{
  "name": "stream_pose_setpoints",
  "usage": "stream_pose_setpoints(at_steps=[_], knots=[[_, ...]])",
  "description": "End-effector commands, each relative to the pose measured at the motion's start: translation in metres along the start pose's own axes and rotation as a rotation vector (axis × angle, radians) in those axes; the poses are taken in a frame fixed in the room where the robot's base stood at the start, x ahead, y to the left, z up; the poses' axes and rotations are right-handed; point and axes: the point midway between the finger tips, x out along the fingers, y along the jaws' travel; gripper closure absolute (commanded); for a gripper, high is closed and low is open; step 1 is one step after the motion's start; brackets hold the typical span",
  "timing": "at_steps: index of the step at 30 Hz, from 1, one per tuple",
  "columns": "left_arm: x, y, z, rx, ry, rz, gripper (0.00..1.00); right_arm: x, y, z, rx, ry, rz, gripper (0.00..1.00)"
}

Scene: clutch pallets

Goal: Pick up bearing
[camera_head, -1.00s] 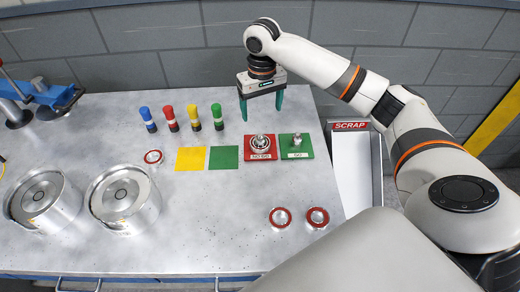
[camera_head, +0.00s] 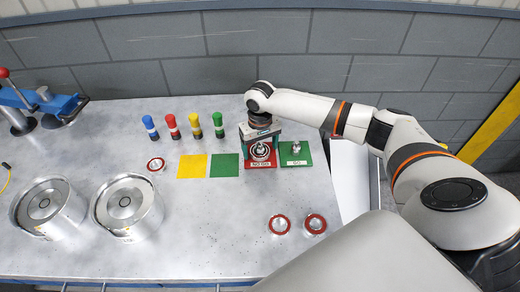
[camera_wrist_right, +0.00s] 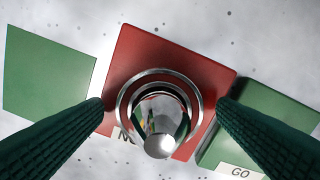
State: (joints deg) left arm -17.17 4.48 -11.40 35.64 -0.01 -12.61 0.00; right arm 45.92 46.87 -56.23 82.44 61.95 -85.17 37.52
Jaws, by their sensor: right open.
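A metal bearing ring (camera_head: 261,151) sits around the shiny post of the red NO GO block (camera_head: 262,164). In the wrist view the bearing (camera_wrist_right: 122,105) encircles the post (camera_wrist_right: 159,142), with the red block (camera_wrist_right: 137,50) beneath. My right gripper (camera_head: 260,150) is open above the block, one green finger on each side of the bearing; it also shows in the wrist view (camera_wrist_right: 160,103). The fingers are close to the ring's sides; contact cannot be told. My left gripper is not in view.
The green GO block (camera_head: 296,157) stands right beside the red one. Yellow (camera_head: 192,167) and green (camera_head: 225,167) squares lie to the left, with several coloured pegs (camera_head: 195,125) behind. Two metal housings (camera_head: 126,205) stand at left. The front middle of the table is clear.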

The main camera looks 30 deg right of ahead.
Motion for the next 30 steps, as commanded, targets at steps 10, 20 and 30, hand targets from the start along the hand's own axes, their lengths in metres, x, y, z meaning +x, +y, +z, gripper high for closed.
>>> stream_pose_setpoints(at_steps=[10,20,30], knots=[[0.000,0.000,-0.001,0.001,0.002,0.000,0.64,0.002,0.000,0.000,-0.001,-0.001,0.000,0.33],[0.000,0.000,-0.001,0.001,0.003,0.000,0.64,0.002,0.000,0.001,0.000,-0.002,0.000,0.77],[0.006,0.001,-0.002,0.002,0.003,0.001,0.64,-0.024,0.000,0.002,0.000,-0.007,0.002,0.77]])
